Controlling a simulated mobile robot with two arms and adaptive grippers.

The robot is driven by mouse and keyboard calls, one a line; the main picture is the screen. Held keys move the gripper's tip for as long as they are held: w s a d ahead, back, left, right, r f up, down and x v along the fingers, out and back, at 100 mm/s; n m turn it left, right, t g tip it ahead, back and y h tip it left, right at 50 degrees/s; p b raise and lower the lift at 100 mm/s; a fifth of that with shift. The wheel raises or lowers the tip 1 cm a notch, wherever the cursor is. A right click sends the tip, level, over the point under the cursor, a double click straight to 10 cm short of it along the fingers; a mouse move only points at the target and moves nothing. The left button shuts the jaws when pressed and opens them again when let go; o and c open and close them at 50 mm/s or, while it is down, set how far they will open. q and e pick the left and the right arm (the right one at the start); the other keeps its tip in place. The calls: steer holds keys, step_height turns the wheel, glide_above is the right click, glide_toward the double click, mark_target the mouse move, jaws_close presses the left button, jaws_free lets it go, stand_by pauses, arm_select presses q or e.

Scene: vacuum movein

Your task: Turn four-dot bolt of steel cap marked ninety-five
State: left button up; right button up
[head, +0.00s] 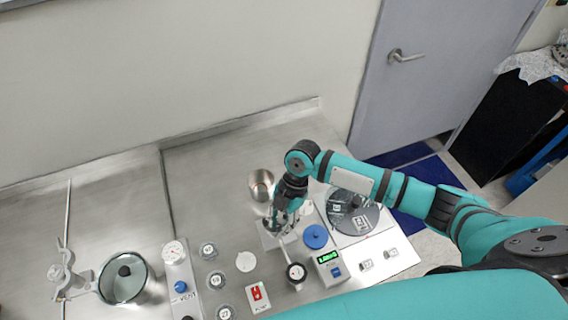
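My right gripper (278,222) points down over the steel bench, beside a steel cup (261,185). It is over a small pale block, and its fingers hide what lies under them. I cannot tell whether it is open or shut. Several small round steel caps with number labels stand in a column to the left, one of them (215,281) near the middle. Two small labelled pieces (366,265) lie at the right. The numbers are too small to read surely, so I cannot pick out the cap marked ninety-five or its four-dot bolt. My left gripper is not in view.
A dark disc (352,212) is right. A glass-lidded pot (124,278) and gauge (174,252) are left. The back bench is clear.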

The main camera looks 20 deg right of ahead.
steer(key=shift+w+n+g+h, duration=0.1)
steer(key=shift+n+g+h, duration=0.2)
steer(key=shift+n, duration=0.5)
steer(key=n+g+h, duration=0.1)
steer(key=n, duration=0.3)
steer(key=shift+a+r, duration=0.1)
steer(key=b+v, duration=0.5)
steer(key=v, duration=1.2)
steer(key=shift+n, duration=0.3)
steer(key=shift+w+a+r+b, duration=0.1)
steer(key=shift+w+b, duration=0.05)
steer(key=shift+b, duration=0.15)
